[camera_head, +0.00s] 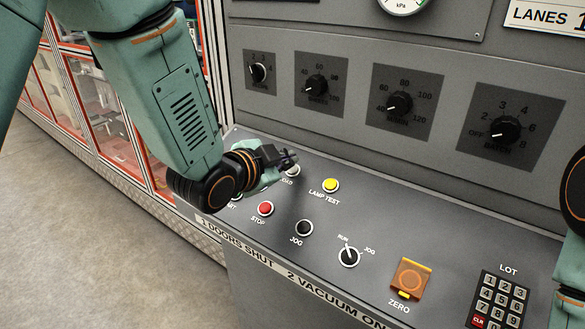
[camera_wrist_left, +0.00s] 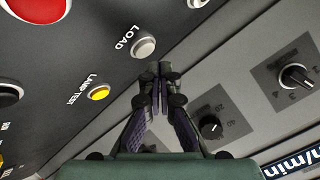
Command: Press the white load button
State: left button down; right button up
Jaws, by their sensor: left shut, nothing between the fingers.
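The white load button (camera_wrist_left: 143,44) sits on the sloped grey console with the word LOAD beside it in the left wrist view. In the head view, its pale cap (camera_head: 292,171) shows just below my left fingertips, partly covered by them. My left gripper (camera_head: 289,159) is shut and empty, and its closed tips (camera_wrist_left: 161,68) appear right beside the button in the wrist view. I cannot tell whether they touch it. My right gripper is out of view; only parts of my right arm show at the right edge.
Near the load button are a yellow lamp test button (camera_head: 331,185), a red stop button (camera_head: 265,208) and a black jog button (camera_head: 304,228). An orange zero cover (camera_head: 410,278) and keypad (camera_head: 498,299) lie farther right. An upright panel with knobs (camera_head: 316,85) rises behind.

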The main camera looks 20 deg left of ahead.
pick_arm(q)
jog(key=shift+w+a, duration=0.15)
dwell(0.5)
jog(key=shift+f, duration=0.3)
jog(key=shift+w+f+b, duration=0.15)
jog(key=shift+b, duration=0.15)
jog(key=shift+w+f+b, duration=0.1)
jog(key=shift+f+b, duration=0.2)
jog(key=shift+f, duration=0.15)
dwell(0.6)
dwell(0.4)
jog(key=shift+r+p, duration=0.6)
jog(key=shift+s+r, duration=0.25)
jog(key=shift+s, duration=0.1)
